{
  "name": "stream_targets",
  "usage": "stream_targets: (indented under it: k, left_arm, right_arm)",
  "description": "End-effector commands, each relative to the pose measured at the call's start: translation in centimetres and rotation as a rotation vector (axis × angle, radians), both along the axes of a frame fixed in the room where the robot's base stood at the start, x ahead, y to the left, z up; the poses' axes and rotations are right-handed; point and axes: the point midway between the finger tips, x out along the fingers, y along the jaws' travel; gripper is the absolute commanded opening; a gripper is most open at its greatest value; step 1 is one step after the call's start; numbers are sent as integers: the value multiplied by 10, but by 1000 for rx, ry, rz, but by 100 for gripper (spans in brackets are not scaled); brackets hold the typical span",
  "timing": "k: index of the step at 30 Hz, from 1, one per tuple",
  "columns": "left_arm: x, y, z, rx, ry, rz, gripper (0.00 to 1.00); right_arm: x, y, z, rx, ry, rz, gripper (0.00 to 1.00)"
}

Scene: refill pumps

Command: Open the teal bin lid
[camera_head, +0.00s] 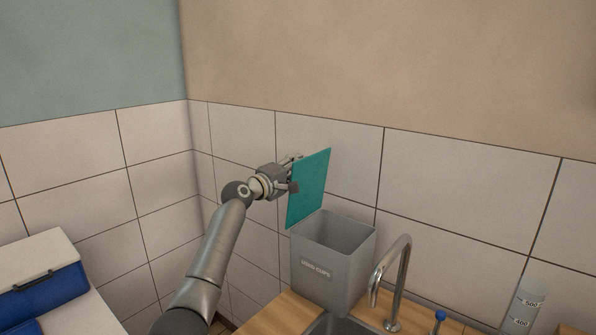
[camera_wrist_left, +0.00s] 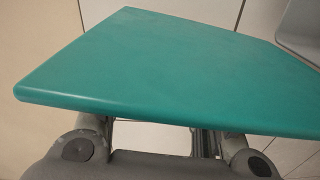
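The teal lid (camera_head: 311,188) stands nearly upright at the left side of the grey bin (camera_head: 345,280), so the bin's top is uncovered and its inside shows. The bin has a label on its front that seems to read "USED CUPS". My left gripper (camera_head: 292,175) is at the left face of the lid, close against it. In the left wrist view the lid (camera_wrist_left: 170,70) spans the frame in front of the gripper and hides its fingertips, so I cannot tell whether they are open or shut. My right gripper is not in view.
A curved metal tap (camera_head: 399,275) stands just right of the bin beside a sink. A marked bottle (camera_head: 523,308) and a blue-topped item (camera_head: 440,315) are farther right. A blue box with a white top (camera_head: 45,295) is at the left. Tiled walls are close behind.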

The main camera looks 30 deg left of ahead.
Motion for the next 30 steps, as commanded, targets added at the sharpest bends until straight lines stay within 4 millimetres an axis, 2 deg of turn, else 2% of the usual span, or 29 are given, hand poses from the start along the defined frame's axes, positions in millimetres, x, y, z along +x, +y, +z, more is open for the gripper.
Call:
stream_targets:
  k: [9,14,20,30]
  left_arm:
    - [-1,0,0,0,0,0,47]
    - [-8,1,-1,0,1,0,47]
    - [-31,4,-1,3,0,0,47]
    - [-81,12,-1,3,0,1,47]
  right_arm:
    - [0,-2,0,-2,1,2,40]
    - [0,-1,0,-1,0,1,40]
    - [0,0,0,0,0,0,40]
    - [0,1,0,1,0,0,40]
